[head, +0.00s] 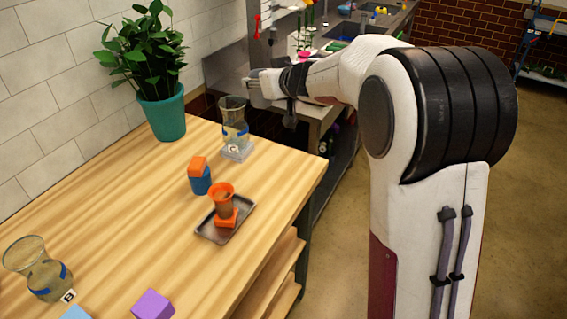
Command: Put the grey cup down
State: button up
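My gripper (262,88) is at the end of the arm, just right of the rim of a clear glass vase (235,122) with a blue band. It is small and partly turned away, so I cannot tell whether its fingers are open or shut. Pale grey shapes show at the gripper, but I cannot tell whether any of them is the grey cup. No grey cup shows clearly anywhere on the table. An orange cup (221,192) stands at the tray (243,222), with an orange block (226,218) in front of it.
A wooden table (130,215) holds a plant in a teal pot (162,115), an orange-and-blue block (199,177), a second glass vase (38,270) and a purple block (153,304). The table's middle left is clear. A metal counter (372,22) stands behind.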

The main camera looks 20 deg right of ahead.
jog(key=d+h, duration=0.1)
jog(key=d, duration=0.5)
notch_tip(320, 180, down, 11)
jog(key=shift+s+f+m, duration=0.15)
jog(key=shift+s+m, duration=0.2)
jog(key=shift+m, duration=0.05)
jog(key=shift+f, duration=0.15)
notch_tip(320, 180, down, 6)
dwell(0.7)
jog(key=shift+f, duration=0.1)
jog(key=shift+f, duration=1.75)
jog(key=shift+f, duration=0.15)
